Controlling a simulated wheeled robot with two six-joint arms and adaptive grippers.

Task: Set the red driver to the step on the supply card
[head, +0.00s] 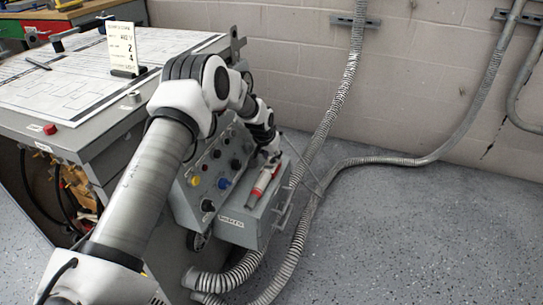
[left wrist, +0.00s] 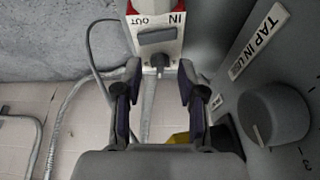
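The supply card (head: 122,46) stands upright in a small holder on the bench top. Its small print is hard to read, but large figures 2 and 4 show. The red driver (head: 262,184), red and white, lies on top of a grey box. In the left wrist view, a red and white body (left wrist: 158,28) marked IN and OUT, with a grey slider and a dark stub, appears to be this driver. My left gripper (left wrist: 160,82) is open, its fingertips apart just short of it, one on either side of the stub. My right gripper is out of view.
A round grey dial (left wrist: 273,114) under a TAP IN USE label is close to the right finger. A sloped panel with several knobs (head: 222,165) stands beside the grey box (head: 236,224). Ribbed hoses (head: 292,245) run along the floor and wall.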

